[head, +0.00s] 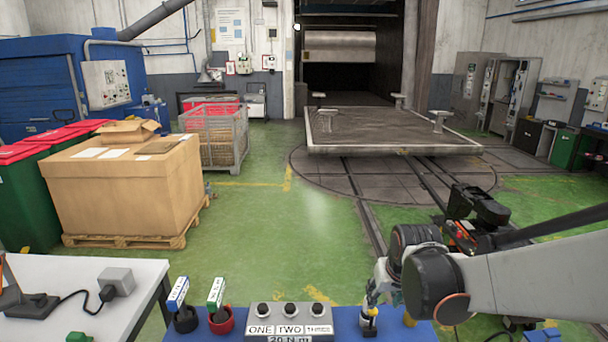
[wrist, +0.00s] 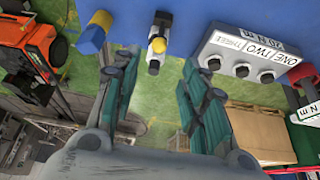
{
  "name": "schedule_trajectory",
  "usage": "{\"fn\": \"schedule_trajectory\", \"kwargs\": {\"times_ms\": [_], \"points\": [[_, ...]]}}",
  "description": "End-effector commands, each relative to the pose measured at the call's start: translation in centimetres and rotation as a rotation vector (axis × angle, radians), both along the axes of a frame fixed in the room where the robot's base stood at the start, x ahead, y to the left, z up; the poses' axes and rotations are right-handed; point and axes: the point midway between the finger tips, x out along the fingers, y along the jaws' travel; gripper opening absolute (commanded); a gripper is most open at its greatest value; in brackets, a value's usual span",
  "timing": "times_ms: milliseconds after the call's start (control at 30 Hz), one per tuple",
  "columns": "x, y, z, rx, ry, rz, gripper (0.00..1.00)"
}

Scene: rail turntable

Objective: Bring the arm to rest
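My arm reaches in from the right edge of the head view, bent at a dark joint. My gripper (head: 376,288) points down over the right part of the blue bench (head: 345,322). In the wrist view my gripper (wrist: 160,62) is open, its two teal-padded fingers spread with nothing held between them. A small white, yellow and black piece (wrist: 157,47) stands on the bench just beyond the fingertips, apart from both. It also shows below my gripper in the head view (head: 368,319).
A grey box (head: 290,318) labelled ONE, TWO, THREE stands left of my gripper. Left of it are a red holder (head: 221,321) and a dark holder (head: 185,319) with tagged tools. A yellow-and-blue piece (wrist: 92,34) is close to one finger. An orange-and-black machine (head: 475,220) stands beyond the arm.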

Motion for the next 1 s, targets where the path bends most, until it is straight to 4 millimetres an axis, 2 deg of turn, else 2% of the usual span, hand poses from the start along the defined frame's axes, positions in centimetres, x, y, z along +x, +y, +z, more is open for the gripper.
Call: {"fn": "schedule_trajectory", "kwargs": {"times_ms": [33, 200, 500, 800, 1000], "points": [[-1.4, 0.0, 1.1, 0.000, -0.010, 0.000, 0.40], [-5.1, 0.0, 4.0, 0.000, -0.043, 0.000, 0.40], [-12.1, 0.0, 7.1, 0.000, -0.100, 0.000, 0.40], [-18.6, 0.0, 7.6, 0.000, -0.155, 0.000, 0.40], [-20.8, 0.0, 7.4, 0.000, -0.176, 0.000, 0.40]]}}
